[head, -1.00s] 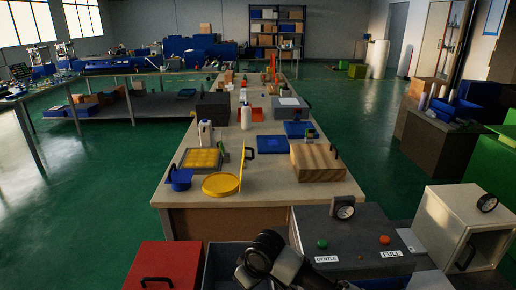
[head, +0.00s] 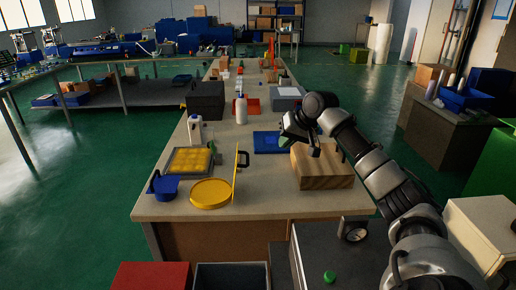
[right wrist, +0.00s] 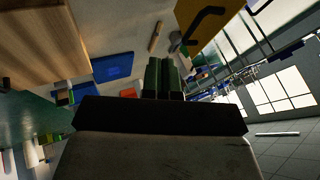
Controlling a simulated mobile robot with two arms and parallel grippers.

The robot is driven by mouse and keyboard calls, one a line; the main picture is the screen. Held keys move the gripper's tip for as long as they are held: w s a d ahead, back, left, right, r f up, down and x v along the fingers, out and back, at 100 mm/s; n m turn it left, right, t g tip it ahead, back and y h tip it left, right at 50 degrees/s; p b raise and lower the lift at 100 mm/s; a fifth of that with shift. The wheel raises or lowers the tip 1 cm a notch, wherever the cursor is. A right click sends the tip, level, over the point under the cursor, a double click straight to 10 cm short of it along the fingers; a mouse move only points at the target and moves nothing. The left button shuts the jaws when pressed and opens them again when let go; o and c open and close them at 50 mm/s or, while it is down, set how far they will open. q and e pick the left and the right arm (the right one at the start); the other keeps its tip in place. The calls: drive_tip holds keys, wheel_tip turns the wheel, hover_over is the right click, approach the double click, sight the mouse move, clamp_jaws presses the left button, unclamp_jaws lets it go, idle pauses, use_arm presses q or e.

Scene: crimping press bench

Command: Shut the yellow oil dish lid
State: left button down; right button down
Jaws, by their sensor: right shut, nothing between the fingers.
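The yellow oil dish (head: 212,196) is a round, shallow dish near the front left of the bench. Its yellow lid (head: 236,176) stands upright at the dish's right side, open, with a black handle on its right face. The lid and handle also show at the top of the right wrist view (right wrist: 203,24). My right gripper (head: 288,139) is above the bench, right of and beyond the lid, apart from it. Its fingers (right wrist: 164,78) are shut and empty. My left gripper is not in view.
A wooden block (head: 322,169) sits just below my right arm, with a blue tray (head: 268,143) behind it. A blue cup (head: 164,188), a yellow gridded tray (head: 190,161) and a white bottle (head: 195,131) are left of the lid. Bench top between lid and block is clear.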

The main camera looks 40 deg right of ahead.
drive_tip(key=w+a+f, duration=0.4)
drive_tip(key=w+f, duration=0.3)
drive_tip(key=w, duration=0.1)
drive_tip(key=shift+p, duration=0.4)
drive_tip(key=shift+a, duration=0.1)
